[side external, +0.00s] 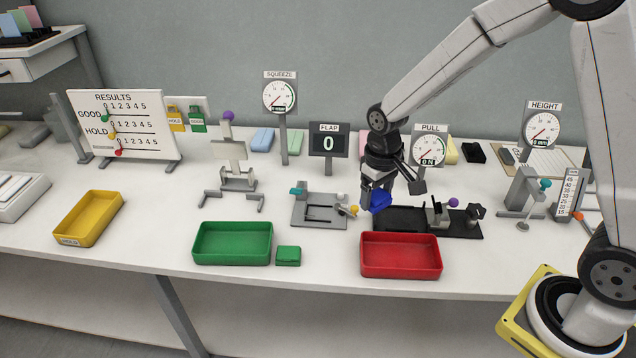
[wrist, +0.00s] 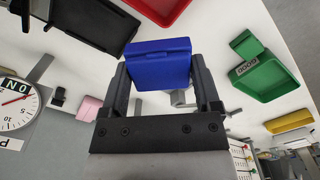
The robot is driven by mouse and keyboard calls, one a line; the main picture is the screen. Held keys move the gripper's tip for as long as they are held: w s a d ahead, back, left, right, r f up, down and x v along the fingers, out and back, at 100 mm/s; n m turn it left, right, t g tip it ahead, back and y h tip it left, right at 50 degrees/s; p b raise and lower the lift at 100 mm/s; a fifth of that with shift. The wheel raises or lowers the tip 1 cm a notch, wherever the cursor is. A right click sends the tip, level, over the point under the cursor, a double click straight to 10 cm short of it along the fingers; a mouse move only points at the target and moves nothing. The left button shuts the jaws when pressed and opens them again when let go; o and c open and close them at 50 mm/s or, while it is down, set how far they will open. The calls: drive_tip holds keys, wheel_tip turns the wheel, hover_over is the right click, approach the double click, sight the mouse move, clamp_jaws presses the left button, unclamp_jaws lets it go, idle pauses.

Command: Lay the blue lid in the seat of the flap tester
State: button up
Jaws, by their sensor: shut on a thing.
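The blue lid (side external: 380,202) is held in my gripper (side external: 372,196), above the bench between the flap tester and the black pull tester. In the wrist view the blue lid (wrist: 158,64) sits between the two fingers of my gripper (wrist: 160,85), which is shut on it. The flap tester has a grey base plate (side external: 300,212) with a seat, a teal knob on its left and a yellow-tipped part on its right. Its FLAP display (side external: 328,142) reads 0. The lid is to the right of the seat and apart from it. In the wrist view the lid and gripper hide most of the flap tester.
A red tray (side external: 400,273) and a green tray (side external: 232,262) stand at the front edge, with a green block (side external: 288,256) between them. The black pull tester base (side external: 460,234) lies right of the gripper. A yellow tray (side external: 66,238) stands at the left.

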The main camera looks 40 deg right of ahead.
drive_tip(key=shift+s+a+m, duration=0.5)
drive_tip(key=shift+s+a, duration=0.05)
drive_tip(key=shift+s, duration=0.1)
drive_tip(key=s+a+m, duration=0.5)
drive_tip(key=s+m, duration=0.3)
drive_tip(key=s, duration=0.3)
drive_tip(key=shift+s+a+f+m, duration=0.2)
drive_tip(key=shift+f+m, duration=0.1)
drive_tip(key=shift+w, duration=0.15)
drive_tip(key=w+f, duration=0.2)
drive_tip(key=w, duration=0.1)
drive_tip(key=w+a+f, duration=0.1)
drive_tip(key=w+f, duration=0.2)
drive_tip(key=w, duration=0.1)
drive_tip(key=w+a+f, duration=0.1)
drive_tip(key=w+f, duration=0.1)
drive_tip(key=w, duration=0.2)
drive_tip(key=shift+w+f, duration=0.25)
drive_tip(key=shift+f, duration=0.05)
drive_tip(key=shift+w+a+f, duration=0.1)
drive_tip(key=shift+w+f, duration=0.45)
